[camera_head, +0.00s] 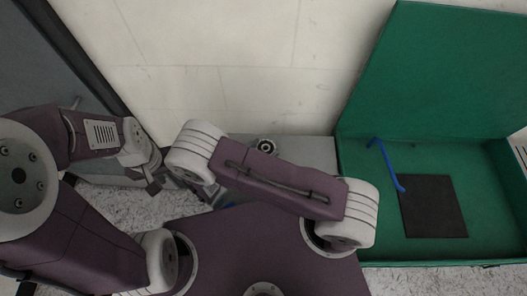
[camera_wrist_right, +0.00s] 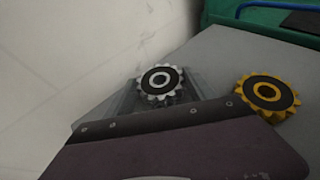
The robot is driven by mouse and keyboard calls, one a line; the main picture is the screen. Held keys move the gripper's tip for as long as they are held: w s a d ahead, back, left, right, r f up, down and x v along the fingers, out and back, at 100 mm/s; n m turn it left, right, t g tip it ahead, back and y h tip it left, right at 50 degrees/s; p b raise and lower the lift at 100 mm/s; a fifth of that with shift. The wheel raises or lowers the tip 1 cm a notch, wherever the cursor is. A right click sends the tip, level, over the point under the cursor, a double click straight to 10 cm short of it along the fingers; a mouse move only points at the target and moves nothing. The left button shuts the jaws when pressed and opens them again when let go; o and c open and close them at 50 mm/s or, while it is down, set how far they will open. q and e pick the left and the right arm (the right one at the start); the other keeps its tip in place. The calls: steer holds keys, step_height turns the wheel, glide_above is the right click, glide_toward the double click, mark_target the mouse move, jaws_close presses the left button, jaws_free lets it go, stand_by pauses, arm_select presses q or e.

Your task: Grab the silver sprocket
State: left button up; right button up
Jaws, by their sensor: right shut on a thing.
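The silver sprocket (camera_wrist_right: 158,82), pale toothed rim with a black centre, is between the jaws of my right gripper (camera_wrist_right: 160,97) in the right wrist view. The gripper is shut on it, over the grey work surface. In the head view a small round part with a dark centre and pale ring, apparently this sprocket (camera_head: 266,146), shows just behind my right arm link. That link hides the right gripper there. My left gripper (camera_head: 155,184) is at the left, away from the sprocket; its jaws are too small to read.
A yellow sprocket (camera_wrist_right: 267,94) lies on the grey surface (camera_wrist_right: 225,65) beside the silver one. A green box (camera_head: 360,214) at the right holds a blue bent rod (camera_head: 388,165) and a black square (camera_head: 433,207). A pale wall (camera_head: 250,60) stands close behind.

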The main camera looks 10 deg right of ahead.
step_height(320, 180, up, 2)
steer(key=s+d+r+p, duration=0.1)
steer(key=s+d+r, duration=0.1)
steer(key=d+r, duration=0.5)
steer(key=d, duration=0.4)
steer(key=shift+s+d+r, duration=0.2)
steer(key=shift+d, duration=0.05)
